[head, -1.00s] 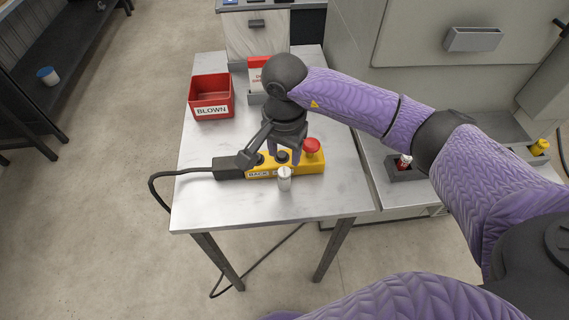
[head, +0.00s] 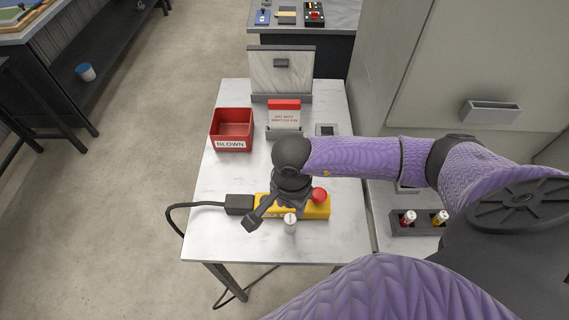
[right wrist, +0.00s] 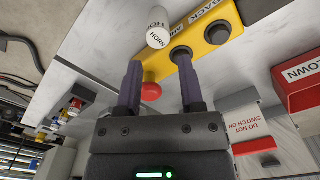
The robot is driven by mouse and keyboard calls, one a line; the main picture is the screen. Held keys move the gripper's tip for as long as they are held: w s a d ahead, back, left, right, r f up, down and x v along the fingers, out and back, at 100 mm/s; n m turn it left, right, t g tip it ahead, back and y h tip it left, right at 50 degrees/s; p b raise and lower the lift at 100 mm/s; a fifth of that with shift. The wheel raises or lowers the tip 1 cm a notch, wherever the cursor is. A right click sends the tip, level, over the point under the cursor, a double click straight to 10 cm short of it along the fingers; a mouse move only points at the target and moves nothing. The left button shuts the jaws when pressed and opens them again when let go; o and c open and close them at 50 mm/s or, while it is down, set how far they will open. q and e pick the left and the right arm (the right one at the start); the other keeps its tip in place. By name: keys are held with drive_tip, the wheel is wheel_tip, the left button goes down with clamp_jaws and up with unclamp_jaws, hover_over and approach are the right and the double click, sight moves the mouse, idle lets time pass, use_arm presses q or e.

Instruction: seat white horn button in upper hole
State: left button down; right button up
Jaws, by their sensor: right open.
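The white horn button (head: 290,224) is a small white cylinder standing on the table at the front edge of the yellow box. In the right wrist view, the same button (right wrist: 157,36) shows the word HORN. The yellow box (head: 319,208) has a red button (head: 319,195). The wrist view shows two dark round openings (right wrist: 181,54) in the yellow box (right wrist: 205,28), beyond my fingertips. My left gripper is not in view.
A red BLOWN bin (head: 232,130) and a DO NOT SWITCH ON sign (head: 285,117) stand farther back. A black cable (head: 200,206) leaves the box on the left. A dark holder (head: 424,229) with red and yellow pieces stands right. The table's left front is clear.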

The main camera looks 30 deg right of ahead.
sight(290, 218)
wheel_tip(290, 218, down, 7)
drive_tip(key=shift+s+f+b, duration=0.1)
drive_tip(key=shift+s+b, duration=0.05)
drive_tip(key=shift+b, duration=0.2)
clamp_jaws()
